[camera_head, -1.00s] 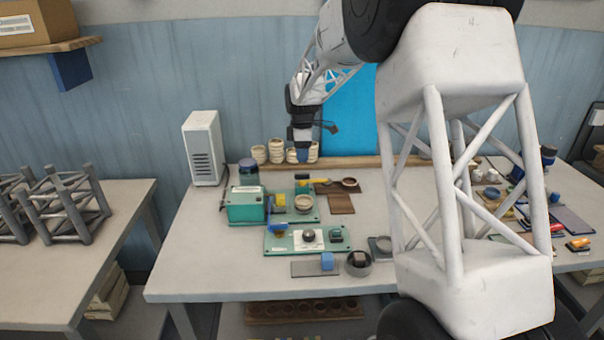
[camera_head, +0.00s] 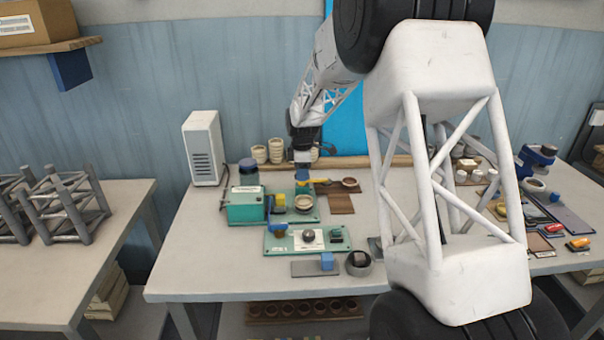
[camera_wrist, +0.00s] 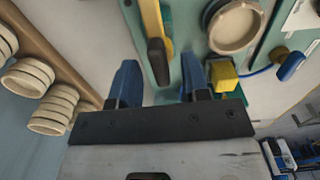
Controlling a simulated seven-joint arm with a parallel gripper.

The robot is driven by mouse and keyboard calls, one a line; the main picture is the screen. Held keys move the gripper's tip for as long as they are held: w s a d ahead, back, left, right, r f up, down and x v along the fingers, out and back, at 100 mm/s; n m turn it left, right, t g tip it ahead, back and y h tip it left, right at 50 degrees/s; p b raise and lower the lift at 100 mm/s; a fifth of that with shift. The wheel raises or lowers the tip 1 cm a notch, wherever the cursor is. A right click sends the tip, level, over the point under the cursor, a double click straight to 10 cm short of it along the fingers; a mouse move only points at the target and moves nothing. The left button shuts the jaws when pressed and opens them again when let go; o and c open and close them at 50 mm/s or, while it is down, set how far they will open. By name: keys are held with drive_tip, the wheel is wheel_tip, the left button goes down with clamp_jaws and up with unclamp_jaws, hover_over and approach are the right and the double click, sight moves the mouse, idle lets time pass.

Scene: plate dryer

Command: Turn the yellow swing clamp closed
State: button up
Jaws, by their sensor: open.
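The yellow swing clamp (camera_wrist: 152,25) shows in the wrist view as a yellow bar with a dark end, lying over the green base plate's edge. In the head view its yellow bar (camera_head: 319,180) sticks out to the right of my gripper, which hides part of it. My gripper (camera_wrist: 160,64) is open, with one blue finger on each side of the clamp's dark end in the picture. I cannot tell whether they touch. In the head view my gripper (camera_head: 302,180) is low at the back of the green fixture (camera_head: 311,216).
A round dish (camera_wrist: 234,26) and a yellow block (camera_wrist: 223,75) are beside the clamp. A green box (camera_head: 245,206) stands left of the fixture. Stacked cream rings (camera_wrist: 52,108) are at the back, and a brown board (camera_head: 341,204) lies to the right.

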drive_tip(key=shift+f, duration=0.3)
clamp_jaws()
drive_tip(key=shift+m, duration=0.5)
drive_tip(key=m, duration=1.2)
drive_tip(key=shift+m, duration=0.3)
drive_tip(key=m, duration=0.4)
drive_tip(key=shift+m, duration=0.3)
